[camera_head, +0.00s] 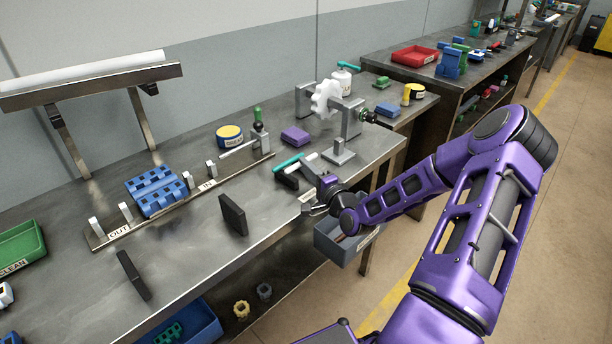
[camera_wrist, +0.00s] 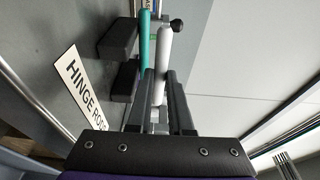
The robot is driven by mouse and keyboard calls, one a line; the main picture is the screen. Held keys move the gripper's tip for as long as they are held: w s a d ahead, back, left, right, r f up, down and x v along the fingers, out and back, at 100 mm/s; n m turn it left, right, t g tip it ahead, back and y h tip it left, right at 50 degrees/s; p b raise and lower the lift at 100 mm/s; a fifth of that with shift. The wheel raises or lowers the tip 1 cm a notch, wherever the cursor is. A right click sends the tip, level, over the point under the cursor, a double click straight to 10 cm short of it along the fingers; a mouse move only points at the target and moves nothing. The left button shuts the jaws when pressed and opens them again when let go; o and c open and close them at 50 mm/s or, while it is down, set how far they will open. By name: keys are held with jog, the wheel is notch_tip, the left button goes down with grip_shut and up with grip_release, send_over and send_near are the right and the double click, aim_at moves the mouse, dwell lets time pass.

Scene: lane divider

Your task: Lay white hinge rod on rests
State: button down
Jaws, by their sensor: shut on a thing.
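The white hinge rod (camera_wrist: 164,45) runs between the fingers of my gripper (camera_wrist: 160,75) in the wrist view. My gripper is shut on it. In the head view my gripper (camera_head: 322,190) is low over the front right of the bench, and the white rod (camera_head: 308,159) shows beyond it. A teal rod (camera_wrist: 145,42) lies alongside, close to the white one; it also shows in the head view (camera_head: 288,162). Two black blocks (camera_wrist: 118,39) stand by the rods, above the HINGE RODS label (camera_wrist: 80,88). I cannot tell whether the white rod still touches the blocks.
Two upright black plates (camera_head: 233,215) stand in front. A grey stand (camera_head: 339,152) with a white wheel is behind my gripper; a grey bin (camera_head: 335,243) hangs below.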

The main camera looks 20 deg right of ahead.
jog(key=shift+f, duration=1.15)
jog(key=shift+f+b, duration=0.3)
jog(key=c, duration=0.8)
grip_release()
jog(key=shift+r, duration=0.1)
jog(key=shift+r+p, duration=0.15)
jog(key=shift+p, duration=0.2)
